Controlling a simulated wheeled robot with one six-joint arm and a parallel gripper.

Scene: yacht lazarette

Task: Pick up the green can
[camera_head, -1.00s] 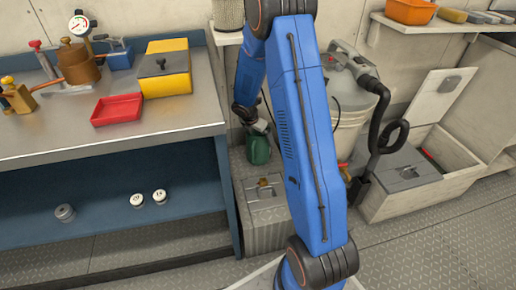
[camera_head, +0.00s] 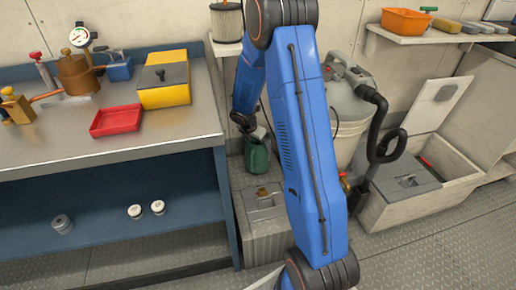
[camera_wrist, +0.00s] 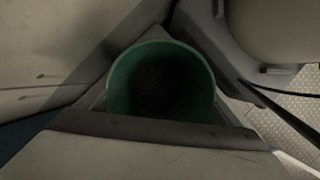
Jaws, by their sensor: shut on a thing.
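The green can (camera_head: 258,158) is right of the workbench, by the grey box, partly behind my blue arm in the head view. My gripper (camera_head: 257,138) is at the top of the can and shut on it. In the wrist view, the can (camera_wrist: 115,88) appears as a round green rim with a dark inside. One gripper finger (camera_wrist: 160,130) crosses below the rim in that view. Whether the can touches the surface under it cannot be told.
A grey box (camera_head: 265,215) stands just below the can. The workbench (camera_head: 120,155) is to the left, with a red tray (camera_head: 115,121) and yellow box (camera_head: 165,92). A large pale bucket (camera_head: 350,110) with a black hose and an open bin (camera_head: 430,190) are to the right.

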